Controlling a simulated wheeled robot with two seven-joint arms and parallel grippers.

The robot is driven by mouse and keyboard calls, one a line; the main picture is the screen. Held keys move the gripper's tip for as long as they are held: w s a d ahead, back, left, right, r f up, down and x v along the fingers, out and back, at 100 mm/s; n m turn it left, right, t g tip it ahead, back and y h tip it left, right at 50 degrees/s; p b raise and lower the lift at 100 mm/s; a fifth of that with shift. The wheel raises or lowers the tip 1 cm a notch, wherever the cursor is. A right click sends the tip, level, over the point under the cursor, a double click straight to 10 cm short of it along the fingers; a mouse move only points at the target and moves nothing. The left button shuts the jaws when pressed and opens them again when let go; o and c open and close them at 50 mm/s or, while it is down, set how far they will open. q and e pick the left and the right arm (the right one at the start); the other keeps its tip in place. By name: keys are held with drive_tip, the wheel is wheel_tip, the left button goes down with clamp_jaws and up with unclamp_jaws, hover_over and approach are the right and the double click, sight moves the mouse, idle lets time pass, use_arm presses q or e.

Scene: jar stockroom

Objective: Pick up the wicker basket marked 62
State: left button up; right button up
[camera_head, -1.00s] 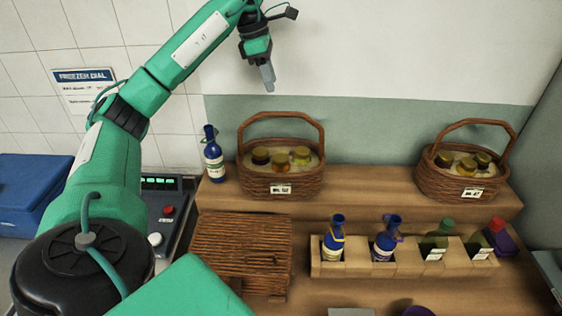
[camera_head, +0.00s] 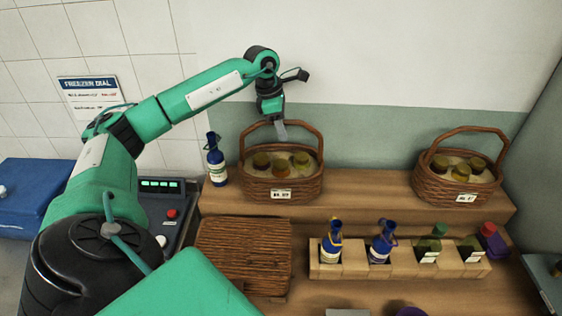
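One wicker basket (camera_head: 253,185) with an arched handle stands on the raised wooden shelf, left of centre, holding several dark-lidded jars. Its white tag is too small to read surely. A second wicker basket (camera_head: 428,184) of the same kind stands at the shelf's right end, its tag also hard to read. My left gripper (camera_head: 281,131) points down and overlaps the top of the left basket's handle in the picture. I cannot tell whether it touches the handle, or whether its fingers are apart. My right gripper is not in view.
A blue bottle (camera_head: 216,162) stands just left of the left basket. Below the shelf are a slatted brown wicker lid or mat (camera_head: 243,253) and a wooden rack (camera_head: 353,270) with bottles. A control box (camera_head: 164,240) and a blue bin (camera_head: 35,205) are left. The shelf between the baskets is clear.

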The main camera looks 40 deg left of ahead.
use_arm(q)
drive_tip(key=shift+d+f, duration=0.1)
drive_tip(key=shift+f, duration=0.25)
drive_tip(key=shift+f, duration=0.25)
idle(0.5)
clamp_jaws()
idle(1.1)
drive_tip(key=shift+w+r, duration=0.1)
drive_tip(key=shift+r, duration=0.05)
